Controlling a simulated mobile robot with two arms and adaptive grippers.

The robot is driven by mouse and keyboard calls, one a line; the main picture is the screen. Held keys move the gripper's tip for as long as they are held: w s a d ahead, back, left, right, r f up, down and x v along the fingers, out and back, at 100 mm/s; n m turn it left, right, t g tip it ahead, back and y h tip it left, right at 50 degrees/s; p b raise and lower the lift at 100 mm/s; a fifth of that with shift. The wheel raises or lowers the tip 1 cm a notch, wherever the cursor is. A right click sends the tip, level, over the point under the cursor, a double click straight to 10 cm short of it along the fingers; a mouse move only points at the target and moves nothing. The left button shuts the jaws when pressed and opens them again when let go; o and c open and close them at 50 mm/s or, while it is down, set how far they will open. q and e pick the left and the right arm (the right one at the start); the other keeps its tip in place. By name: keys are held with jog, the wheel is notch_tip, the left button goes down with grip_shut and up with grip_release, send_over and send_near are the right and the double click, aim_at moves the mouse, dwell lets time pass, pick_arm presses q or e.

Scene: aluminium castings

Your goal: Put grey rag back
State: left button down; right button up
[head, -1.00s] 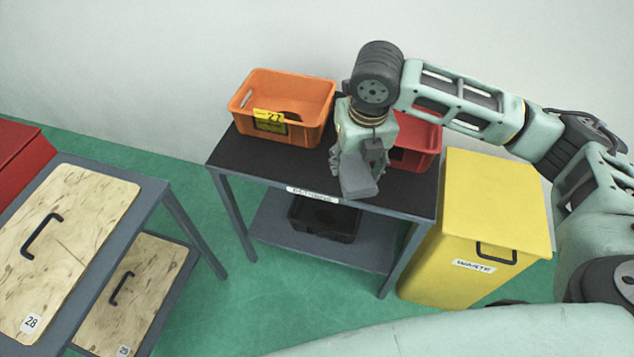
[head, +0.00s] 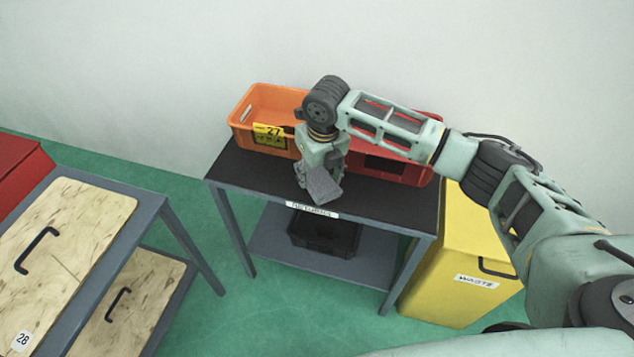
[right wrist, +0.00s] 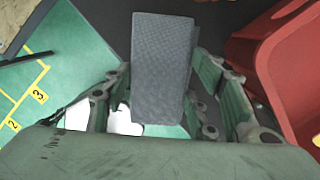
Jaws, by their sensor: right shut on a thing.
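The grey rag (head: 319,186) is a folded, textured block. My right gripper (head: 319,172) is shut on it and holds it over the front part of the dark table top (head: 248,170) in the head view. In the right wrist view the rag (right wrist: 160,65) stands between the two fingers of the gripper (right wrist: 165,100). I cannot tell whether the rag touches the table. An orange bin (head: 240,118) labelled 27 is at the back left of the table, and a red bin (head: 412,172) is at the back right, partly hidden by my arm. My left gripper is not in view.
A black crate (head: 325,238) sits on the lower shelf. A yellow waste bin (head: 440,285) stands right of the table. A bench with wooden lidded boxes (head: 70,235) and a red box (head: 18,165) is at the left. The table's front left is bare.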

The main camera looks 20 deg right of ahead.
aim_at(318, 177)
jog(key=shift+f, duration=2.05)
jog(key=o, duration=1)
jog(key=shift+f, duration=0.15)
jog(key=r, duration=0.4)
jog(key=s+r, duration=0.1)
jog(key=r, duration=0.7)
jog(key=shift+s+d+r, duration=0.15)
jog(key=shift+s, duration=0.2)
